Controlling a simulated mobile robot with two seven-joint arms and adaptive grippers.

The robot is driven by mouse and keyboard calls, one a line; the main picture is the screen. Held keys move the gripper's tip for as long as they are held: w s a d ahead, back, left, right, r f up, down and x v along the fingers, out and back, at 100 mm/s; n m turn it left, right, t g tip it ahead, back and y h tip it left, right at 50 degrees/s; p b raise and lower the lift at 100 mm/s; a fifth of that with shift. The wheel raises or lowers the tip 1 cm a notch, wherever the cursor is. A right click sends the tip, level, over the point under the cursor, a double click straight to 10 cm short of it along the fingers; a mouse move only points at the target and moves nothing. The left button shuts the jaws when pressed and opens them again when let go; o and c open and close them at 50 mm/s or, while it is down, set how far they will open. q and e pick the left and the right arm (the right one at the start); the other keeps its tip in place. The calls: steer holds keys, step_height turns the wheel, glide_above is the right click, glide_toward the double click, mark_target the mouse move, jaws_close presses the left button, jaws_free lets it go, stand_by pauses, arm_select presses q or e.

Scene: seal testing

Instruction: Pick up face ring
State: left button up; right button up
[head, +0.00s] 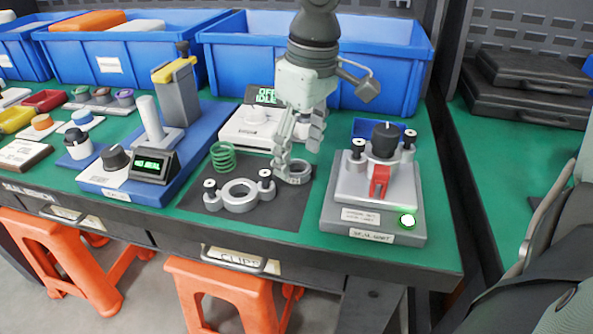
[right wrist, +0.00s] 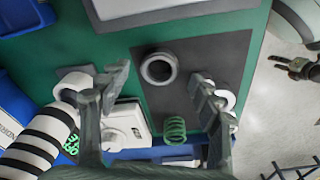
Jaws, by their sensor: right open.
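The face ring, a small grey ring, lies flat on the dark mat in the head view (head: 300,179). It also shows in the right wrist view (right wrist: 145,72), with its hole facing up. My right gripper (head: 298,156) is above and close to the ring, pointing down. In the right wrist view its two fingers (right wrist: 161,77) are spread wide with nothing between them, and the ring shows in the gap near the fingertips. In the head view one finger partly covers the ring's left side. I do not see my left gripper.
A grey two-lobed plate with a large hole (head: 238,203) and a green coil spring (head: 223,157) lie close by on the mat (head: 288,213). A grey test unit with a red clamp (head: 338,220) stands to the right. A white device (head: 235,127) and blue bins (head: 385,45) are behind.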

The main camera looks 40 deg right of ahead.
steer(key=shift+w+f, duration=0.2)
steer(key=shift+f, duration=0.85)
steer(key=c, duration=1.2)
steer(key=shift+r, duration=0.1)
steer(key=shift+c, duration=0.2)
